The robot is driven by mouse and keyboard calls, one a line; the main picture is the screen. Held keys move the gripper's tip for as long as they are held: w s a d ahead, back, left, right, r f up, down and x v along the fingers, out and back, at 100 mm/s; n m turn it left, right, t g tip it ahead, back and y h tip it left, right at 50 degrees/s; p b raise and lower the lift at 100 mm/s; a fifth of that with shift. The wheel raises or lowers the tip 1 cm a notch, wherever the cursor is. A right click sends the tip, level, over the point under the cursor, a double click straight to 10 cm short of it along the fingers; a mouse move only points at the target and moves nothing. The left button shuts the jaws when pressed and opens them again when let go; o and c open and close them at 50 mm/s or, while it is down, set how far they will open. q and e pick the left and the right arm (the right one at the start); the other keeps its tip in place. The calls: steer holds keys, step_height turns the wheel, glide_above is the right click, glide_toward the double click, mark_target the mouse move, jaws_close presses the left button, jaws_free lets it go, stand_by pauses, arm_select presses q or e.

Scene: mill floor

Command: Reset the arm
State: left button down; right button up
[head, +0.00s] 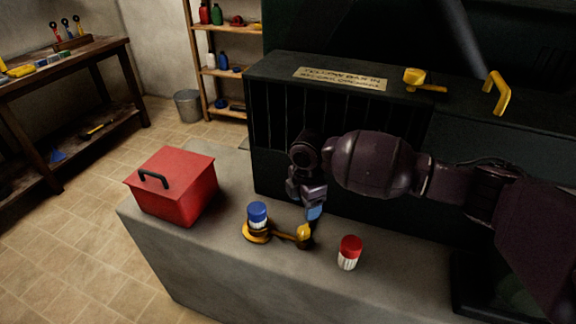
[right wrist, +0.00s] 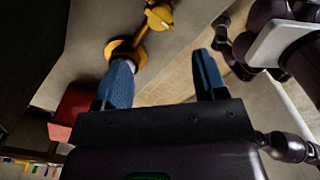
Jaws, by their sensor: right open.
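A small yellow swing arm lies on the grey bench top in the head view. It has a round yellow plate (head: 257,238) at its left end, a short bar, and a yellow knob (head: 303,232) at its right end. A white bottle with a blue cap (head: 257,213) stands on or just behind the plate. My right gripper (head: 311,212) points down close by the knob; whether they touch is unclear. In the right wrist view its blue fingers (right wrist: 163,80) are apart with nothing between them. The yellow plate (right wrist: 138,52) is partly behind one finger there. My left gripper does not show.
A red box (head: 190,190) with a black handle stands at the bench's left. A red-capped white bottle (head: 348,253) stands right of the knob. A dark barred machine (head: 345,125) with a label (head: 341,78) and yellow handle (head: 496,94) rises behind.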

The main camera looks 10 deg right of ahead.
steer(key=s+a+f+m+t+y, duration=0.1)
steer(key=s+a+f+m+y, duration=0.15)
steer(key=s, duration=0.55)
steer(key=s+a+f+m+y, duration=0.1)
steer(key=s+a+f+m, duration=0.25)
steer(key=s, duration=0.55)
steer(key=s+d+r+m+t+h, duration=0.2)
steer(key=s+d+m+h, duration=0.3)
steer(key=s+d+m, duration=1.1)
steer(key=w+f+n+t+y, duration=0.1)
steer(key=w+f+n+t, duration=0.1)
steer(key=w+f+t, duration=0.3)
steer(key=shift+w+d+f+n+t, duration=0.15)
steer(key=shift+d+f+n+t, duration=0.2)
steer(key=shift+f+t, duration=1.85)
steer(key=shift+f+g, duration=0.7)
